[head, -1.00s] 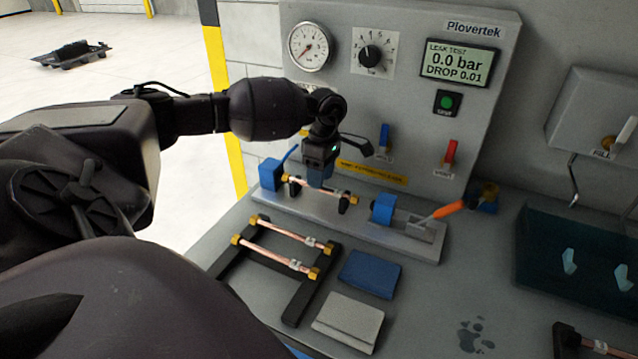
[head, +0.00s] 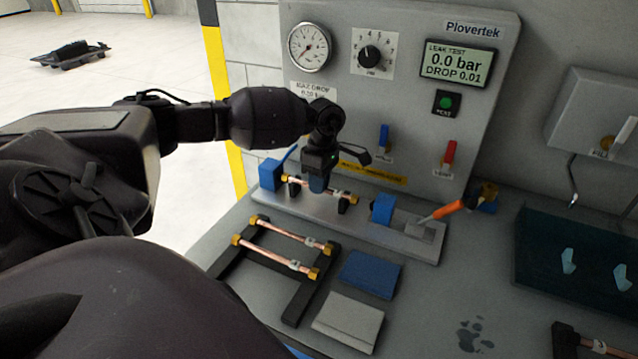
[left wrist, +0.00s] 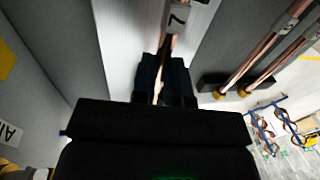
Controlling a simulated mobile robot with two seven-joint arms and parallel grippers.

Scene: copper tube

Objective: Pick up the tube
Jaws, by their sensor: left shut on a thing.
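A copper tube (head: 333,194) with brass ends lies level along the grey test fixture (head: 270,206), between two blue blocks. My left gripper (head: 317,183) points down at the tube and is shut on it left of its middle. In the left wrist view the gripper (left wrist: 165,82) has the tube (left wrist: 171,45) running between its fingers, with a white label on the tube beyond them. In the head view the tube appears to rest at its black supports; I cannot tell if it is lifted. My right gripper is not in view.
Two more copper tubes (head: 275,260) lie on a black rack (head: 298,306) in front. A blue pad (head: 370,274) and a grey pad (head: 348,322) lie beside it. An orange-handled clamp (head: 448,210) is at the fixture's right. The gauge panel (head: 412,100) stands behind.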

